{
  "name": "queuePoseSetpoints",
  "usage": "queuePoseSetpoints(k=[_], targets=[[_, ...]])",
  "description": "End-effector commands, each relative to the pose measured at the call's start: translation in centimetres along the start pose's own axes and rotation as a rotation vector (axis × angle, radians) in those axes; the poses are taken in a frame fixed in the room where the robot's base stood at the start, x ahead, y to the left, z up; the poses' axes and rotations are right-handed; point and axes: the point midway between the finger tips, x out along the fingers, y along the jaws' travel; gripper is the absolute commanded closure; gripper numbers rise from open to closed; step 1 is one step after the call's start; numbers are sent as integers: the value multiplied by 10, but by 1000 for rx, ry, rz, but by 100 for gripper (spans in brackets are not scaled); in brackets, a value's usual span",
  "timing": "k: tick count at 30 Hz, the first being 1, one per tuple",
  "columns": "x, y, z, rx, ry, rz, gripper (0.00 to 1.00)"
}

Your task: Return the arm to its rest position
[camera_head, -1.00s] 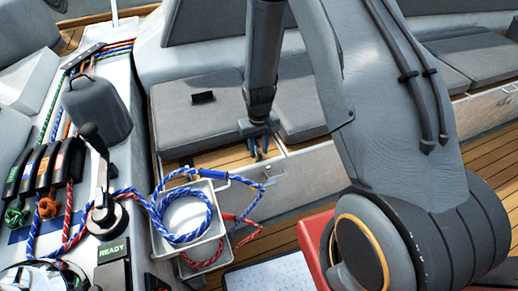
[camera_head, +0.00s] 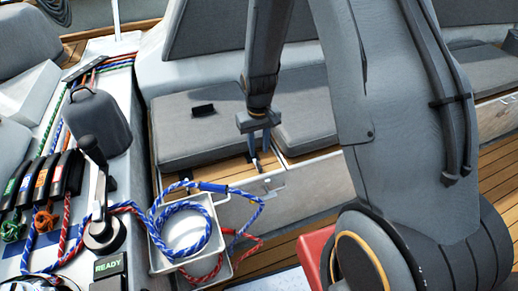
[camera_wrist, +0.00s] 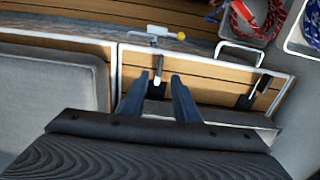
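My gripper (camera_head: 257,152) hangs at the end of my arm, pointing down over the wooden strip between the two grey seat cushions. In the wrist view, the two dark fingers of my gripper (camera_wrist: 158,92) stand apart with nothing held between them. A small metal latch on a wooden panel shows beyond the gap. My upper arm spans the right of the head view.
Grey cushions (camera_head: 200,128) lie around my gripper. A white tray (camera_head: 154,258) with a coiled blue rope (camera_head: 160,222) stands lower left, with red rope beside it. Wooden floor shows at right.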

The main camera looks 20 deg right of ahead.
Motion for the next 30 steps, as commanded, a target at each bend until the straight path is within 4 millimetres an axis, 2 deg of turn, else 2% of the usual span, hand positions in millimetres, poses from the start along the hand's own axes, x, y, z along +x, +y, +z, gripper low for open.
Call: queuePoseSetpoints(k=[9,13,17,20,24,30], targets=[[0,0,0,0,0,0,72],[-14,0,6,5,2,0,72],[-50,2,24,19,5,0,72],[-83,2,47,34,6,-1,72],[-124,2,84,56,7,-2,72],[-167,1,139,84,6,-3,72]])
